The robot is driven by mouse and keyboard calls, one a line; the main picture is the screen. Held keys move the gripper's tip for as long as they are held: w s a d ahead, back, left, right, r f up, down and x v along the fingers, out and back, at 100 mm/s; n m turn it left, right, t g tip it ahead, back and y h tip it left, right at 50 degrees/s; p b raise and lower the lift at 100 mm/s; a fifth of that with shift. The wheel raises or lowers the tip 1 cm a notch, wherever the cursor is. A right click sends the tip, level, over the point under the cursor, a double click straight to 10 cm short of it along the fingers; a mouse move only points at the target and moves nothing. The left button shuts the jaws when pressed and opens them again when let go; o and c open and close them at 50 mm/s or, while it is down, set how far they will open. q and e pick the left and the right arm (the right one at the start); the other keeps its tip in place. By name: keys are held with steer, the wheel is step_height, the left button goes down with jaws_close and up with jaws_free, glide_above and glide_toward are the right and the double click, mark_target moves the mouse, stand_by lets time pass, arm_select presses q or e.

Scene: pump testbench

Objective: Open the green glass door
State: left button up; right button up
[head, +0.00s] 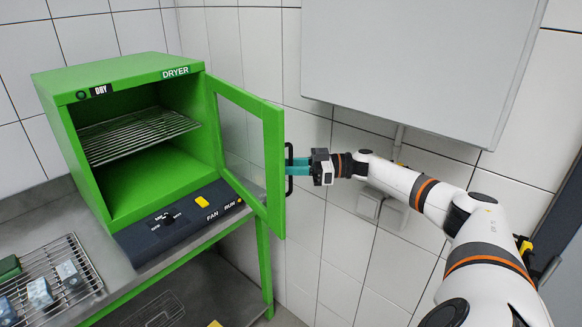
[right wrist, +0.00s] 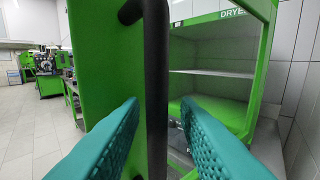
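The green-framed glass door (head: 273,165) of the dryer (head: 120,75) stands wide open, swung out to the right; the dryer's interior is exposed. A black vertical bar handle (head: 289,170) is on the door's outer face. My right gripper (head: 297,166) is at this handle. In the right wrist view the handle (right wrist: 157,80) passes between the two teal fingers (right wrist: 160,115), with a visible gap on each side, so the gripper is open around it. My left gripper is not in view.
A wire rack (head: 135,132) is inside the dryer. A dark control panel (head: 180,218) with switches sits below the opening. Another rack (head: 85,262) with small blocks lies on the metal bench at left. A large grey wall box (head: 415,65) hangs above my right arm.

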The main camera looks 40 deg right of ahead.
steer(key=b+v, duration=0.3)
steer(key=v, duration=0.4)
steer(key=shift+s+d, duration=0.15)
steer(key=shift+d, duration=0.05)
stand_by(0.3)
